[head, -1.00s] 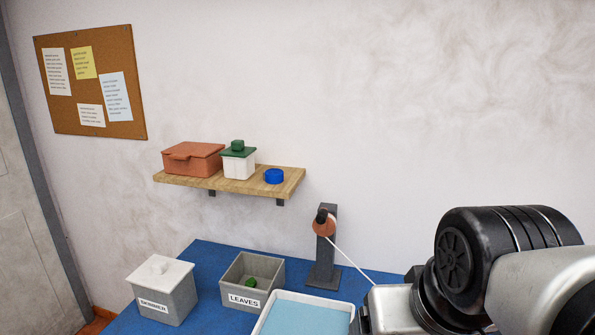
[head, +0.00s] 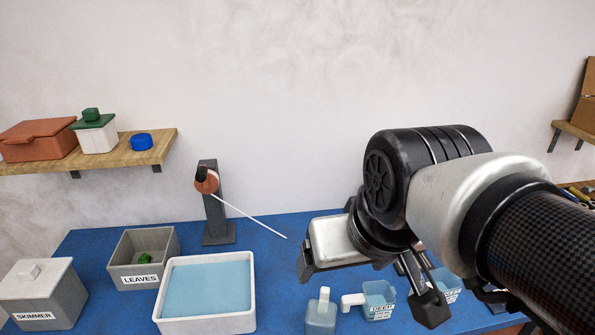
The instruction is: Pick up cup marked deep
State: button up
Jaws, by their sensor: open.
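The cup marked deep (head: 379,291) is a small translucent blue cup with a white side handle pointing left and a label on its front. It stands on the blue table in the head view, just below my gripper (head: 367,286). My gripper is open and empty, with one finger to the left of the cup and the other to its right in the picture. I cannot tell how far above the cup the fingers are. A second labelled blue cup (head: 450,293) is to the right, partly hidden behind my gripper's right finger; its label is not readable.
A blue container with a pale upright top (head: 321,315) stands left of the deep cup. A white tray of blue water (head: 208,286), a grey LEAVES bin (head: 130,281), a SKIMMER box (head: 45,312) and a dark stand (head: 216,238) are further left. Shelves hang on the wall.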

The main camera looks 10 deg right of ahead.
aim_at(377, 299)
jog(key=k+l+z, duration=0.1)
jog(key=z, duration=0.5)
jog(key=u, duration=1.5)
jog(key=z, duration=1.5)
jog(key=j+z, duration=0.4)
jog(key=j, duration=0.4)
jog(key=j+z, duration=0.35)
jog(key=j, duration=0.5)
